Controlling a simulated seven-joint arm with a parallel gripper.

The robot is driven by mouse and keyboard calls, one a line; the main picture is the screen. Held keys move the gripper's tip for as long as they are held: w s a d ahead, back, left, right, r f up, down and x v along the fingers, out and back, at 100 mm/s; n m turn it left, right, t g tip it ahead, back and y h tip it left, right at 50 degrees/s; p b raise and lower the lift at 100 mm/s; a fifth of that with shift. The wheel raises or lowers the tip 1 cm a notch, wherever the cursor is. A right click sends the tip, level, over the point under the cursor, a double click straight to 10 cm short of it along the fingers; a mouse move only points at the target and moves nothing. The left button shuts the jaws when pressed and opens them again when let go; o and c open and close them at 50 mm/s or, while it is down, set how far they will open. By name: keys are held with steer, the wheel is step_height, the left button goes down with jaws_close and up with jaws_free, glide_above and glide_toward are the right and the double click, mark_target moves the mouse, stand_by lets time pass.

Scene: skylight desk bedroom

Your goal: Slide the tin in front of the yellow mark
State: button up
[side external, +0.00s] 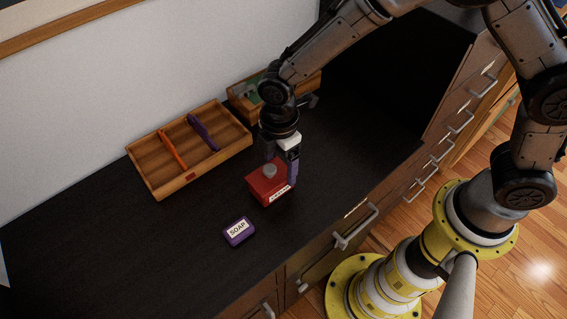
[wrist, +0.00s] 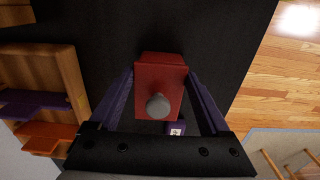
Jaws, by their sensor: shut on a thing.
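The red tin (side external: 266,187), a box shape with a grey round cap and a white label, is on the dark desk. In the wrist view the tin (wrist: 160,75) is between the purple fingers of my gripper (wrist: 161,88). In the side view my gripper (side external: 281,175) reaches down over the tin, shut on it, with one purple finger along its right side. A small yellow mark (wrist: 81,101) shows on the near wall of the wooden tray, left of the tin in the wrist view. I cannot pick it out in the side view.
The wooden tray (side external: 157,191) has orange and purple dividers and a red mark (side external: 191,176) on its front. A purple soap box (side external: 238,231) lies in front of the tin. Another wooden box (side external: 240,104) stands behind. Desk left of the soap is clear.

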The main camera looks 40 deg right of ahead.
steer(key=shift+w+a, duration=0.1)
steer(key=shift+w, duration=0.15)
steer(key=shift+w+a, duration=0.3)
steer(key=shift+w, duration=0.3)
steer(key=shift+w+a, duration=0.3)
steer(key=shift+w, duration=0.3)
steer(key=shift+w+a, duration=0.3)
steer(key=shift+w, duration=0.3)
steer(key=shift+w+a, duration=0.25)
steer(key=shift+w, duration=0.2)
steer(key=shift+w+a, duration=0.2)
steer(key=shift+w, duration=0.25)
steer(key=shift+w+a, duration=0.3)
steer(key=shift+w, duration=0.3)
steer(key=shift+w+a, duration=0.25)
steer(key=shift+w, duration=0.3)
steer(key=shift+w+a, duration=0.25)
steer(key=shift+w, duration=0.25)
